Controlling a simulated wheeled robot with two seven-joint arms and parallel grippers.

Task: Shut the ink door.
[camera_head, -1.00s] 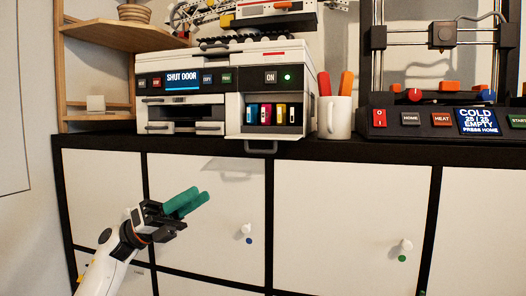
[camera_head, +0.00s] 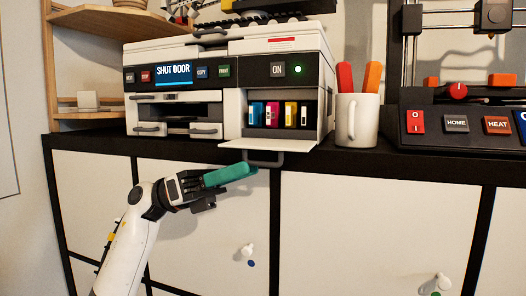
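The printer (camera_head: 228,90) stands on the black shelf top, and its screen (camera_head: 173,73) reads "SHUT DOOR". Its ink door (camera_head: 266,146) hangs open, lowered flat at the front right, with a grey handle (camera_head: 262,160) at its edge. Several coloured ink cartridges (camera_head: 280,113) show in the open bay. My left gripper (camera_head: 236,174) has green fingers and is just below and left of the ink door, close to the handle. Its fingers look close together, but their gap is hidden, and I see nothing held. My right gripper is not in view.
A white mug (camera_head: 357,122) with red and orange handles stands right of the printer, near the open door. A machine with a control panel (camera_head: 455,120) stands further right. White cabinet fronts (camera_head: 350,230) with knobs lie below the shelf top.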

